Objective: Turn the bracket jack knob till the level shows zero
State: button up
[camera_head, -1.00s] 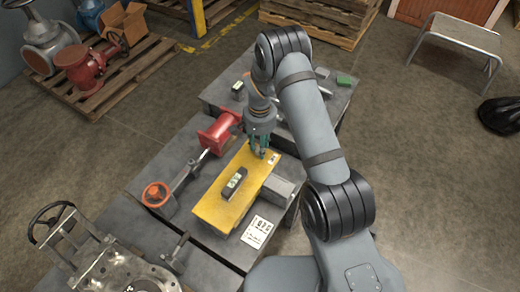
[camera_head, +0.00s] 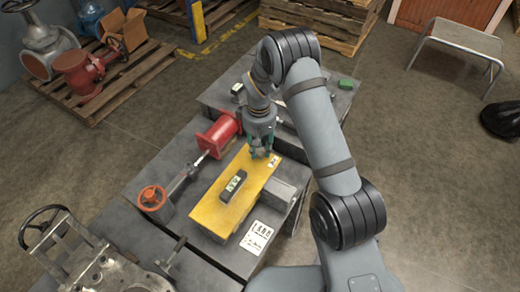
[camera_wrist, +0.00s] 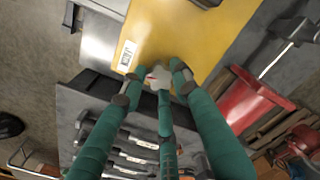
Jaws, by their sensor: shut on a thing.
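The yellow bracket plate (camera_head: 213,215) lies on the dark bench. A dark level with a small pale green display (camera_head: 233,184) sits on it; its reading is too small to make out. My gripper (camera_head: 262,153) points down at the plate's far end. The wrist view shows its green fingers closed around a small grey knob with a red mark (camera_wrist: 158,77) at the plate's edge. The fingers hide part of the knob. The plate (camera_wrist: 185,35) also fills the upper middle of the wrist view.
A red cylinder (camera_head: 214,138) with a rod and an orange handwheel (camera_head: 152,197) lies left of the plate. A grey block (camera_head: 279,193) is close on its right, and a white printed card (camera_head: 257,238) lies in front. A pallet with valves (camera_head: 110,85) stands behind left.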

jog(key=n, duration=0.4)
jog(key=shift+w+a+r+n, duration=0.15)
jog(key=shift+w+n, duration=0.15)
jog(key=n, duration=0.3)
jog(key=shift+a+n, duration=0.1)
jog(key=shift+n, duration=0.3)
jog(key=n, duration=0.4)
jog(key=shift+s, duration=0.15)
jog(key=shift+n, duration=1.6)
jog(key=shift+s, duration=0.1)
jog(key=o, duration=0.9)
jog(key=shift+s+a, duration=0.1)
jog(key=shift+o, duration=1.1)
jog(key=shift+d, duration=0.2)
